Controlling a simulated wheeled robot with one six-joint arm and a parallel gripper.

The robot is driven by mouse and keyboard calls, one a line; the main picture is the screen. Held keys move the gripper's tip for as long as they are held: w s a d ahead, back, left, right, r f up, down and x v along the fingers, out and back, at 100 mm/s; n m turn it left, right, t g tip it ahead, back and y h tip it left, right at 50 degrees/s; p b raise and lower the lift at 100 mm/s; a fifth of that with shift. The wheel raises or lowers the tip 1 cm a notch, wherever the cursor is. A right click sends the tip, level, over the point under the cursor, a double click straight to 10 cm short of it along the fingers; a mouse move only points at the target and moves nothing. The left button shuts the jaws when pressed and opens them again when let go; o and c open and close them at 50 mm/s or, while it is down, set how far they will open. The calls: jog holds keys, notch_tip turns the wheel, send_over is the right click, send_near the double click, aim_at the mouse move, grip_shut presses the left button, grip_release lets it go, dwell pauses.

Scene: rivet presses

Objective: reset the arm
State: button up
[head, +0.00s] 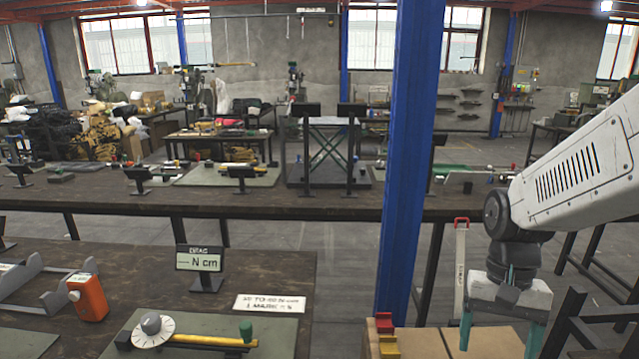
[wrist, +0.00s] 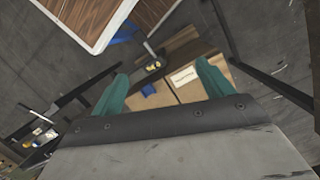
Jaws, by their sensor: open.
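My arm (head: 575,175) reaches in from the right in the head view, with its white link angled down to a dark wrist joint. My gripper (head: 499,340) hangs below it, pointing down, with two teal fingers spread apart. It is over tan panels at the lower right edge of the picture. In the wrist view my gripper (wrist: 165,78) shows its two fingers apart with nothing between them; a tan surface with a white label (wrist: 184,76) lies beyond them.
A blue post (head: 407,150) stands left of my arm. A workbench (head: 275,265) at front left holds a small display (head: 199,260), an orange block (head: 87,297) and a yellow-handled dial tool (head: 205,341). A long bench (head: 300,205) crosses behind. Red and yellow blocks (head: 385,335) are left of my gripper.

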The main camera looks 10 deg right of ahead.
jog(key=s+a+r+n+t, duration=0.3)
jog(key=s+a+r+n, duration=0.2)
jog(key=a+r, duration=0.4)
jog(key=shift+s+r+n+t+h, duration=0.2)
jog(key=shift+s+n+t+h, duration=0.2)
jog(key=shift+n, duration=0.5)
